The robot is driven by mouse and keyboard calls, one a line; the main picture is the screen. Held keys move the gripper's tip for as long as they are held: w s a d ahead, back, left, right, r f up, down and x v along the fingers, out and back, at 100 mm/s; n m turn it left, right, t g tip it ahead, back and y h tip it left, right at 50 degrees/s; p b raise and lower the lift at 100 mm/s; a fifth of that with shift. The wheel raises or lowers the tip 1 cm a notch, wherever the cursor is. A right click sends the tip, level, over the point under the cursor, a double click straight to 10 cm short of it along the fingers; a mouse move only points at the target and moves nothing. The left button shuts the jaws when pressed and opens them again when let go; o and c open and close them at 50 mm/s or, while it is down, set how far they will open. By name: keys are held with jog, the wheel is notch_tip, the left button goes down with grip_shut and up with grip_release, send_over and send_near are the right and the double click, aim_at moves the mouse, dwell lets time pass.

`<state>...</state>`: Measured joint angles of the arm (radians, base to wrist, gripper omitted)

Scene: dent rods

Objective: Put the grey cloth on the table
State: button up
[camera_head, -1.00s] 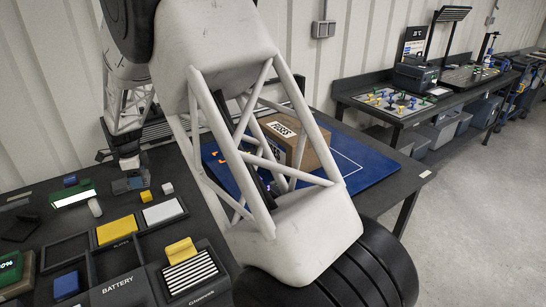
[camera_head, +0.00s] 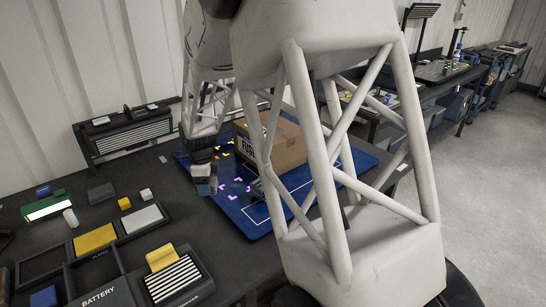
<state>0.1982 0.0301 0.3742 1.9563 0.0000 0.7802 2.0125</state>
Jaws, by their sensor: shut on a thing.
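My gripper (camera_head: 203,172) points down over the left edge of the blue mat, left of the cardboard box. It is shut on a small blue-grey piece, which looks like the grey cloth (camera_head: 207,188). The piece hangs just below the fingers; its shape is too small to make out, and I cannot tell whether it touches the surface. The dark table (camera_head: 165,225) lies under and around it. My own arm link covers much of the right half of the view.
The blue mat (camera_head: 252,222) bears the cardboard box (camera_head: 285,145) and several small coloured pieces. A dark grey block (camera_head: 101,193), yellow cube (camera_head: 124,203) and white cube (camera_head: 145,194) stand left of my gripper. Trays with yellow and white blocks lie in front. Some dark tabletop is bare.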

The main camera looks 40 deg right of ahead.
jog(key=shift+m, duration=0.8)
jog(key=s+d, duration=0.2)
jog(key=s, duration=0.1)
jog(key=s+d, duration=0.2)
jog(key=s, duration=0.1)
jog(key=s+d+f, duration=0.1)
jog(key=s+d, duration=0.1)
jog(key=s, duration=0.1)
jog(key=shift+d, duration=0.4)
send_over(230, 182)
jog(key=shift+f, duration=0.8)
jog(key=shift+f, duration=0.1)
jog(key=shift+f, duration=1.65)
jog(key=shift+f, duration=0.15)
jog(key=o, duration=0.9)
